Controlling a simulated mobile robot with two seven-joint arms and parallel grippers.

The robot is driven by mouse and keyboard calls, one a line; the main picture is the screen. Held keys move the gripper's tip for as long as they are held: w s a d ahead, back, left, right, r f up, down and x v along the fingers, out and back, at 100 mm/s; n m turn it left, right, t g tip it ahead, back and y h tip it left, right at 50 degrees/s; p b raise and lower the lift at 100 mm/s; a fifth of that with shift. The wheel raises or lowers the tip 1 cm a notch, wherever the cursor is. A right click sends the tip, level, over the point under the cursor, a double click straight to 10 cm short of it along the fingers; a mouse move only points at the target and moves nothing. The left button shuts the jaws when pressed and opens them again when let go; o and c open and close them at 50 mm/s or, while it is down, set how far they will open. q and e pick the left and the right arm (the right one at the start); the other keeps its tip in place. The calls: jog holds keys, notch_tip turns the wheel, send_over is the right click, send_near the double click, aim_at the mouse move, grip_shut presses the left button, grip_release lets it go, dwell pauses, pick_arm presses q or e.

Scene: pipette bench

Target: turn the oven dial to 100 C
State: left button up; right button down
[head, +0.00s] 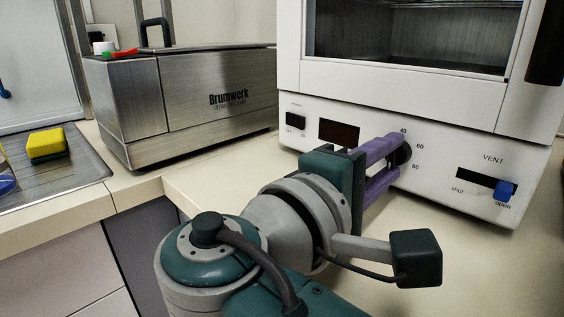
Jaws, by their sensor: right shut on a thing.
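The white oven (450,112) stands on the bench at the right, with its control panel along the bottom front. The dial (405,152) is a dark round knob on that panel, with small numbers 40, 60 and 80-like marks beside it. My right gripper (396,160) reaches the panel from the front, with its purple fingers shut on the dial. The fingers hide much of the dial, and its pointer cannot be made out. A 100 mark is not visible. My left gripper is not in the view.
The oven panel has a power switch (296,121), a dark display (339,132) and a blue vent slider (504,190) near "open". A steel Brumwerk bath (190,95) stands left of the oven. A yellow sponge (46,143) lies on the draining tray (75,178). Bench right of my arm is clear.

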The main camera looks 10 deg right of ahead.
jog(key=shift+f+m, duration=0.1)
jog(key=shift+m, duration=0.4)
jog(key=c, duration=0.5)
grip_release()
jog(key=shift+d, duration=0.1)
jog(key=shift+c, duration=0.2)
